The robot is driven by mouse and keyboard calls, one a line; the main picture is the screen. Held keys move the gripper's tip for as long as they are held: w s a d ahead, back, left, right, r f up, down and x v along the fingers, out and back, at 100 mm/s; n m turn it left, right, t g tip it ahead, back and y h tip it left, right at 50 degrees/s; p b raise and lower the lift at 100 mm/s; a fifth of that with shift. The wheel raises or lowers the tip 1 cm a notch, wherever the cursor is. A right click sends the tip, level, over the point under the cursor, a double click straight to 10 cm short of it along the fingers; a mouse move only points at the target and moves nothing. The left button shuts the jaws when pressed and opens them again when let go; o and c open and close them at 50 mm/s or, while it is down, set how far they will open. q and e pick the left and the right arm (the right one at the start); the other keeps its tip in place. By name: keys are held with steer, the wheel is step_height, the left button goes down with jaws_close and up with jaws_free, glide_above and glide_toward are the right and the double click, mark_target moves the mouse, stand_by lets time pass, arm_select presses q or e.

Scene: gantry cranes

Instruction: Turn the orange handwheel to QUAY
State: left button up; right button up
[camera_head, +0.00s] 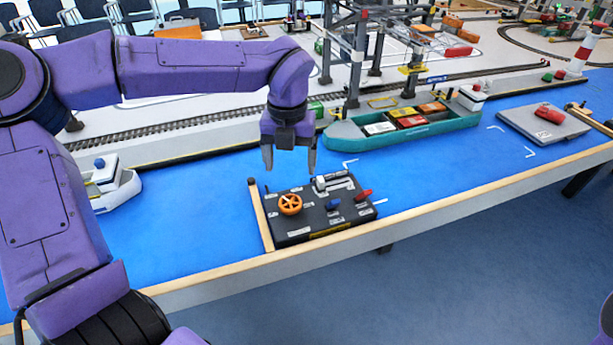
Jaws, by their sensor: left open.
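The orange handwheel (290,204) sits on the left part of a dark control box (312,228) at the table's front edge. Small pale labels surround the wheel, but they are too small to read. My right gripper is out of view.
A teal ship (400,134) with containers lies behind the box under a gantry crane (357,50). A white boat (110,186) is at left, a grey platform (545,122) at right. A wooden strip (260,215) borders the box's left side. Blue surface around the box is clear.

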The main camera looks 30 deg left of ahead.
arm_select(q)
glide_above(291, 200)
steer(key=f, duration=0.4)
steer(key=shift+s+f, duration=0.1)
steer(key=shift+s, duration=0.15)
steer(key=f, duration=0.5)
steer(key=shift+w, duration=0.35)
steer(key=shift+s+f, duration=0.15)
steer(key=shift+f, duration=0.25)
steer(key=c, duration=1.1)
